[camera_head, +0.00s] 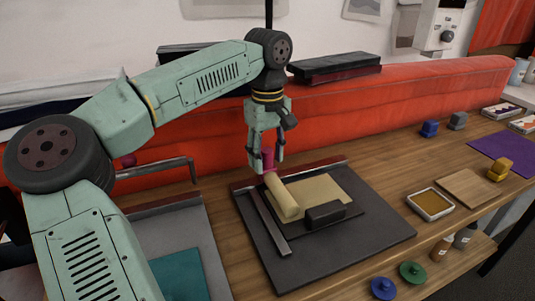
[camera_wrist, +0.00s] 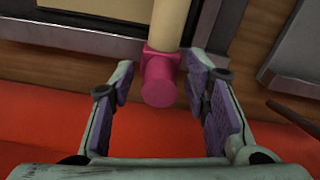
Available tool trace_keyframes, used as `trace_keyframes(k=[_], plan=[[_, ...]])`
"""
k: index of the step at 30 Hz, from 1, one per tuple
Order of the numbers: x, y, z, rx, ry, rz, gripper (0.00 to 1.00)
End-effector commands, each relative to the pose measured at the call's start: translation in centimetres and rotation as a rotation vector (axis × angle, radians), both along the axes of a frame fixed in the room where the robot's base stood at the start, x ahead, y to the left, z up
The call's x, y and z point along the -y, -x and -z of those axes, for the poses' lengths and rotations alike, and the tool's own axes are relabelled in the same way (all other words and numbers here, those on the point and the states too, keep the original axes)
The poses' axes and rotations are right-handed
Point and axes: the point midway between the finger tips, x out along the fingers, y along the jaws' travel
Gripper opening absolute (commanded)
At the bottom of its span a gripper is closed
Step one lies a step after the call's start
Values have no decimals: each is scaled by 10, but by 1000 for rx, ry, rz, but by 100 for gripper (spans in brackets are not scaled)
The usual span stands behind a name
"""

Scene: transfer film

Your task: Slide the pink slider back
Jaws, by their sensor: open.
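The pink slider (camera_wrist: 158,80) shows in the wrist view as a pink block with a round knob, at the end of a cream roller (camera_wrist: 172,22). In the head view the pink slider (camera_head: 268,159) stands at the far end of the cream roller (camera_head: 281,197), on a dark grey board (camera_head: 350,255). My gripper (camera_head: 265,163) is open above the far edge of the board. In the wrist view its purple-padded fingers (camera_wrist: 160,112) stand on both sides of the pink knob, with visible gaps. Whether the fingertips are level with the knob is unclear.
A red padded wall (camera_head: 345,115) runs behind the table. A metal-framed station stands left; small blocks and a tray (camera_head: 431,205) lie right.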

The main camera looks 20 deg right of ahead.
Motion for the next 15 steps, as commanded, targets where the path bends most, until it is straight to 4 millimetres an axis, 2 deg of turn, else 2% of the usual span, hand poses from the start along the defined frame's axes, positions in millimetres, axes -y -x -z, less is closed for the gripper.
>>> trace_keyframes(k=[4,15], plan=[[0,0,0,0,0,0,42],[0,0,0,0,0,0,17]])
